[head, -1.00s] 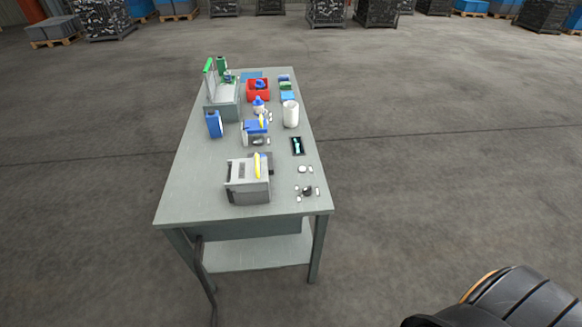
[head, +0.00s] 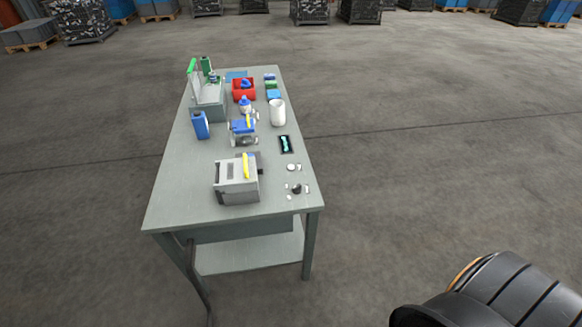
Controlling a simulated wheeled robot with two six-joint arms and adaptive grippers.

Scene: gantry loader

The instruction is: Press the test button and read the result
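A grey-green workbench (head: 172,204) stands ahead on the floor, with several items on it. A grey box-shaped device (head: 237,185) with a yellow part on top sits near its front edge. Behind it is a small blue and white device (head: 243,127), also with a yellow part. A grey station (head: 208,104) with a green bar stands at the back left of the bench. I cannot make out a test button or any result reading at this distance. Neither gripper is in view.
A blue container (head: 200,125), a white cylinder (head: 278,113), a red bin (head: 244,90) and a small dark panel (head: 286,144) are on the bench. Small round parts lie at its front right. The floor right of the bench is clear. Loaded pallets stand far back.

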